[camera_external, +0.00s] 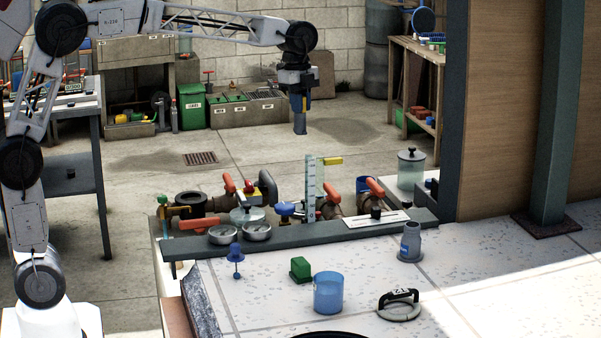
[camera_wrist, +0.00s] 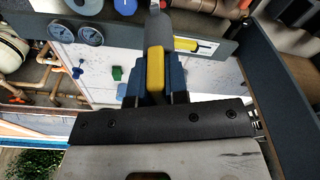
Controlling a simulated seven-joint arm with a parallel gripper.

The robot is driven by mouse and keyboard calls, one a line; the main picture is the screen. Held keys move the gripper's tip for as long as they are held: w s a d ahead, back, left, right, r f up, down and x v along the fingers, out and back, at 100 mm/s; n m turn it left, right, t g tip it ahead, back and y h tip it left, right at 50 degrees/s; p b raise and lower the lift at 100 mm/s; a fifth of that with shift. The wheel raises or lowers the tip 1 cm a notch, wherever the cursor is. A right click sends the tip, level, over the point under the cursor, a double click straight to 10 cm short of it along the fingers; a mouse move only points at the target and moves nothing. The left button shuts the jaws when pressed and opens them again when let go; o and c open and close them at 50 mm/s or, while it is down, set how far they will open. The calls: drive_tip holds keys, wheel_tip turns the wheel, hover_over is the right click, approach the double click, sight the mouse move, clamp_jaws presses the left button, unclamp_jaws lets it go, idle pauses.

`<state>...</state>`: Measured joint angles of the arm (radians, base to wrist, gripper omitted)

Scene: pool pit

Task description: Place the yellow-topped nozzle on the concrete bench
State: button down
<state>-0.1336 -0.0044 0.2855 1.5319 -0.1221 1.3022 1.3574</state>
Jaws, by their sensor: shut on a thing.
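My gripper (camera_external: 300,102) hangs in mid-air, beyond the pipes and the dark ledge in the outside view. It is shut on a grey nozzle (camera_external: 300,123) whose lower end points down. In the wrist view the nozzle's yellow top (camera_wrist: 155,72) sits between the blue fingers of my gripper (camera_wrist: 154,85), with a grey part beyond it. The pale speckled surface in front (camera_external: 280,310) looks like the concrete bench; I cannot tell for certain. The nozzle is well clear of it.
Bare patches lie between.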

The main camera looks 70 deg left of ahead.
drive_tip(key=shift+s+a+f, duration=0.15)
drive_tip(key=shift+a+f, duration=0.65)
drive_tip(key=shift+a, duration=0.05)
wheel_tip(320, 180, down, 19)
drive_tip(key=shift+f, duration=0.1)
wheel_tip(320, 180, down, 6)
drive_tip(key=shift+f, duration=1.9)
drive_tip(key=shift+f, duration=0.15)
